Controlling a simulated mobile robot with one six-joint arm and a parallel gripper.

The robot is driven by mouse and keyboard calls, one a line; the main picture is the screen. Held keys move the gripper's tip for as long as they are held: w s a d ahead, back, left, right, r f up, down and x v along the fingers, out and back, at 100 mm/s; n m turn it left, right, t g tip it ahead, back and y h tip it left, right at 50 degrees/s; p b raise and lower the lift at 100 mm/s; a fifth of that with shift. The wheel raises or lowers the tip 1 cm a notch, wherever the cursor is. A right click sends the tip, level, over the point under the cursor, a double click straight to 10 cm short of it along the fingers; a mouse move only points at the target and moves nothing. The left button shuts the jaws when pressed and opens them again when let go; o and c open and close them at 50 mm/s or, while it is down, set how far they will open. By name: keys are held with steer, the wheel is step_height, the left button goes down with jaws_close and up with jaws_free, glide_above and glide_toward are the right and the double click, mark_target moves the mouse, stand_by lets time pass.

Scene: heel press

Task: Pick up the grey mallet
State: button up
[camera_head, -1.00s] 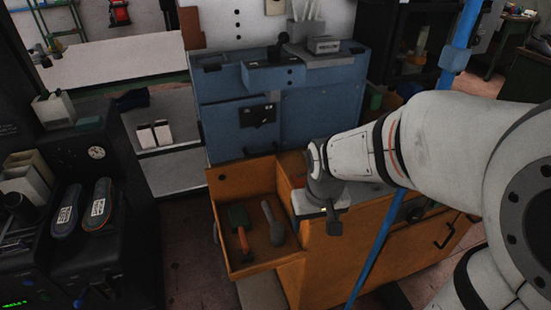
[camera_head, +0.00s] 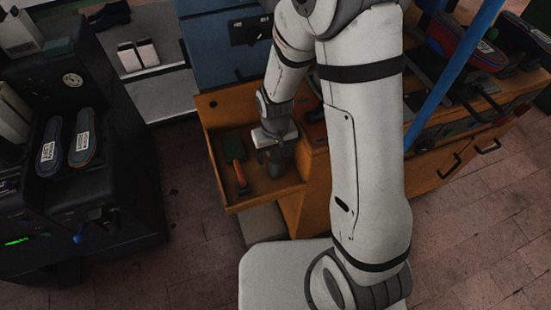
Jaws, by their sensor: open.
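My gripper (camera_head: 271,157) is down over the open orange drawer tray (camera_head: 253,202), in its right part, and its jaws are open. The grey mallet (camera_head: 279,171) lies in the tray at the gripper. Most of it is hidden by the gripper and wrist; only a small grey part shows below the fingers. I cannot tell whether the fingers touch it or stand around it.
A tool with a green head and orange handle (camera_head: 237,168) lies left of the gripper in the same tray. The orange bench (camera_head: 317,190) adjoins on the right. A black machine with two insoles (camera_head: 83,140) stands left. A blue pole crosses at right.

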steer(key=shift+w+f, duration=0.1)
steer(key=shift+f, duration=2.2)
steer(key=shift+c, duration=0.2)
steer(key=c, duration=1.4)
